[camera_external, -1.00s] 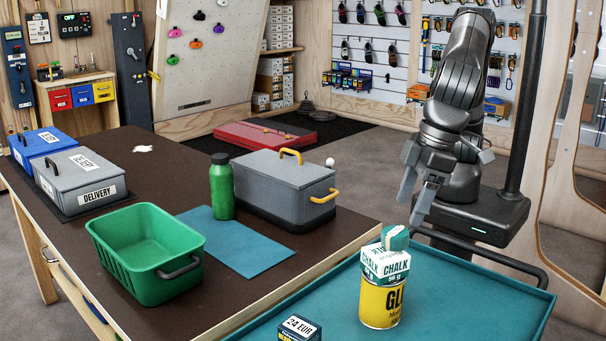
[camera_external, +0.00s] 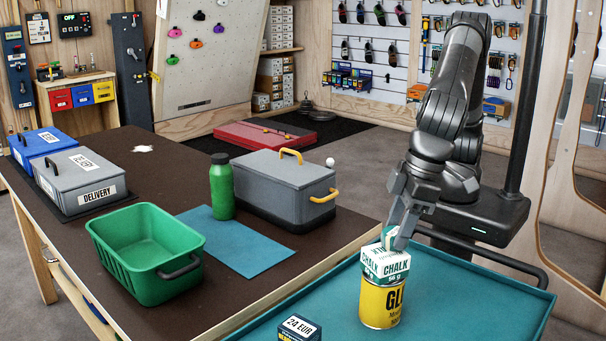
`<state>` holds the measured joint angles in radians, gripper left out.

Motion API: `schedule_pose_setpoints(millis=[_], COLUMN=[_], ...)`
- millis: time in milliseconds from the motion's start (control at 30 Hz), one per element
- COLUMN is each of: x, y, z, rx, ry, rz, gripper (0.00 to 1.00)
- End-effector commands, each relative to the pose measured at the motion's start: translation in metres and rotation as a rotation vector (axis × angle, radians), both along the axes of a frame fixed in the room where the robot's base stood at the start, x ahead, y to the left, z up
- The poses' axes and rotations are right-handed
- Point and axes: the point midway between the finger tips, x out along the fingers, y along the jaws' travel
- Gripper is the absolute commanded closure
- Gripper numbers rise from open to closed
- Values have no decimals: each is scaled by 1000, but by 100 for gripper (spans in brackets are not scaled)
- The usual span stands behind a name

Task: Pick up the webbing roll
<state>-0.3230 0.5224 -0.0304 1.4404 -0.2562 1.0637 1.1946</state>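A small teal piece (camera_external: 389,235), which looks like the webbing roll, sits on top of a white and green chalk box (camera_external: 386,266). The chalk box rests on a yellow can (camera_external: 380,304) standing on the teal tray table (camera_external: 470,300). My gripper (camera_external: 398,232) points down at the teal piece, with its fingers at the height of it. One finger covers the right part of the piece. The far finger is largely hidden, so I cannot tell whether the fingers touch the piece or are shut on it.
A dark box marked 24 EUR (camera_external: 299,329) stands at the tray's front left. On the brown table (camera_external: 140,165) are a green basket (camera_external: 146,250), a green bottle (camera_external: 221,190), a grey box (camera_external: 285,188) and delivery boxes. The tray's right part is clear.

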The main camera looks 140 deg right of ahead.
Motion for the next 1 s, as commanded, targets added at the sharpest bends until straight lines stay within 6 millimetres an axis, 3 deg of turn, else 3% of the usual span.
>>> schedule_pose_setpoints(millis=[367,667,933,1000], x=[0,0,1,-4], y=[0,0,0,-14], z=[0,5,41,51], rx=[0,0,2,2], ry=[0,-1,-5,-3], rz=[0,0,-1,-4], gripper=[83,83,83,83])
